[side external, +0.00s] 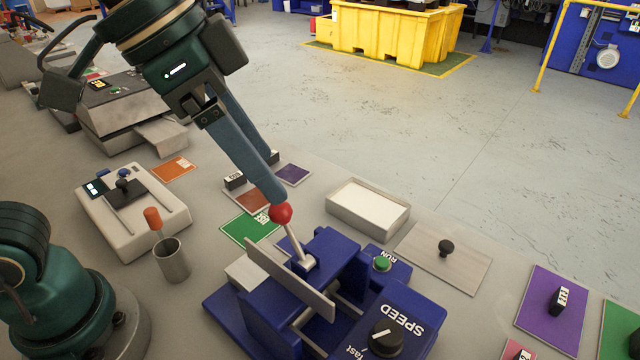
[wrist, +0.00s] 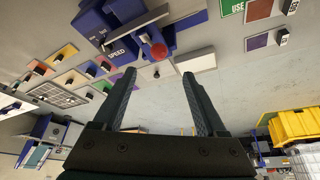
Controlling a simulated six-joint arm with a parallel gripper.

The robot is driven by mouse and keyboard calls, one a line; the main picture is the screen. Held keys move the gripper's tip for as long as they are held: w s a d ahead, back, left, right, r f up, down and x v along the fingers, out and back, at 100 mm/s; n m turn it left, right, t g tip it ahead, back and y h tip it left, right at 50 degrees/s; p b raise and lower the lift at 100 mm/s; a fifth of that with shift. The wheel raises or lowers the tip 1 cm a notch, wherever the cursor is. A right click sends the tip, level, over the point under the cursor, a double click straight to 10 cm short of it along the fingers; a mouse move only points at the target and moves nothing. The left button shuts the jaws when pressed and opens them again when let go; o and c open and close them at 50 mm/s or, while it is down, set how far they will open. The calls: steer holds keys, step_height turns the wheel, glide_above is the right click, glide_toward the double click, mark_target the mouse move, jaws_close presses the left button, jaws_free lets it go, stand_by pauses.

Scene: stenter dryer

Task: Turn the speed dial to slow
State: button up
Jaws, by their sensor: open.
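The speed dial (side external: 386,341) is a black knob on a blue box (side external: 412,322) marked SPEED, at the bottom of the side external view. Its white mark points left, roughly toward the word "fast"; no "slow" label is readable. The SPEED box also shows upper left in the wrist view (wrist: 117,50). My gripper (side external: 272,178) is open and empty, with its two fingers apart. It is above and left of the dial in the side external view. One fingertip overlaps a red ball on a lever (side external: 281,212); I cannot tell if they touch.
The red-ball lever stands on the blue machine, beside a green RUN button (side external: 382,263). A shallow tray (side external: 368,209) and a plate with a black knob (side external: 446,247) lie to the right. A metal cup (side external: 172,261) with an orange-handled tool stands at left.

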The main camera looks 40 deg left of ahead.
steer(key=d+m+g+h, duration=0.1)
steer(key=d+m, duration=0.2)
steer(key=d, duration=0.4)
steer(key=m+g, duration=0.1)
steer(key=m, duration=0.2)
glide_above(388, 331)
steer(key=s+a, duration=0.1)
steer(key=a, duration=0.1)
step_height(388, 331, down, 3)
steer(key=f, duration=0.5)
steer(key=shift+s, duration=0.2)
steer(key=shift+w+f, duration=0.1)
steer(key=shift+f, duration=0.65)
steer(key=shift+h, duration=0.3)
steer(key=shift+x, duration=2.3)
jaws_close()
